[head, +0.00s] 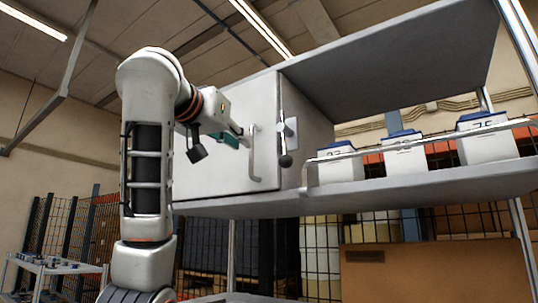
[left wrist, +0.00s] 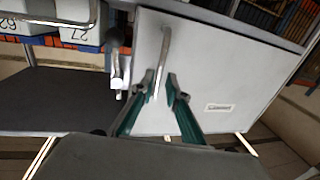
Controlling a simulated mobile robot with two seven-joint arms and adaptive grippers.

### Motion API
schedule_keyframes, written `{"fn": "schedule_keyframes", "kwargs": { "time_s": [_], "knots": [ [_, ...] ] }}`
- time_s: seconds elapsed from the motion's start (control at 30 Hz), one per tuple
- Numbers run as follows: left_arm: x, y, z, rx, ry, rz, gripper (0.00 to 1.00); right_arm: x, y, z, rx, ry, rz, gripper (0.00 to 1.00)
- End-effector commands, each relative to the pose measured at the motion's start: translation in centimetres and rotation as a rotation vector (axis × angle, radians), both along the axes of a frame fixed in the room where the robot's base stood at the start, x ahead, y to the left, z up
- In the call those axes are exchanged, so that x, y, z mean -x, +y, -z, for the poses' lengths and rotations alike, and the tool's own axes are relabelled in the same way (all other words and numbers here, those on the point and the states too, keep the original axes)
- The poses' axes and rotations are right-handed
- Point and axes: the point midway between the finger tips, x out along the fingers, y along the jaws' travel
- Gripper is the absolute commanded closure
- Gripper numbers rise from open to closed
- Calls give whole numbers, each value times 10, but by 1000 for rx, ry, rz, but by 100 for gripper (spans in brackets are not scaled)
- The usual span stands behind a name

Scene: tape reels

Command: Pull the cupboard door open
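The cupboard door (head: 215,165) is a plain light-grey panel, and it looks closed. A vertical bar handle (head: 253,160) stands near its right edge. In the left wrist view the door (left wrist: 215,75) fills the middle and right, with the handle (left wrist: 165,45) standing out from it. My left gripper (head: 242,133) is at the handle's upper part in the head view. In the left wrist view its teal fingers (left wrist: 160,80) are apart, one on each side of the bar, with gaps showing. Whether either finger touches the bar cannot be told. My right gripper is not in view.
A dark round knob (head: 286,160) and a pale latch-like fitting (head: 291,128) sit just right of the door. Further right, an open shelf (head: 400,188) holds several white bins (head: 404,155) behind a metal rail (head: 420,142). A cardboard box (head: 430,273) stands below.

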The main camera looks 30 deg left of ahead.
Motion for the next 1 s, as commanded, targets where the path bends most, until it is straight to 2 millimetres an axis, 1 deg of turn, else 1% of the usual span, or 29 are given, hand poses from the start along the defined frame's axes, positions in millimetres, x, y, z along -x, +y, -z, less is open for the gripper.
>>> {"fn": "schedule_keyframes", "kwargs": {
  "time_s": [0.07,0.17,0.5,0.6,0.7,0.8,0.97,1.0],
  "knots": [
    [2,2,-4,1,-3,-4,85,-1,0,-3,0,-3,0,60],
    [-7,3,-5,3,-2,-4,85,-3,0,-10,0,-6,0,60],
    [-58,9,-5,1,-1,-5,85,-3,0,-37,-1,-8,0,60],
    [-67,10,-5,1,-2,-4,85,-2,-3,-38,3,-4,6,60],
    [-72,10,-4,1,-3,-3,85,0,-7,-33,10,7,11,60],
    [-74,10,-3,0,-3,-3,85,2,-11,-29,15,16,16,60],
    [-74,10,-3,0,-4,-3,85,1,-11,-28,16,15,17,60],
    [-74,10,-3,0,-4,-3,88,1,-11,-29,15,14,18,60]
  ]
}}
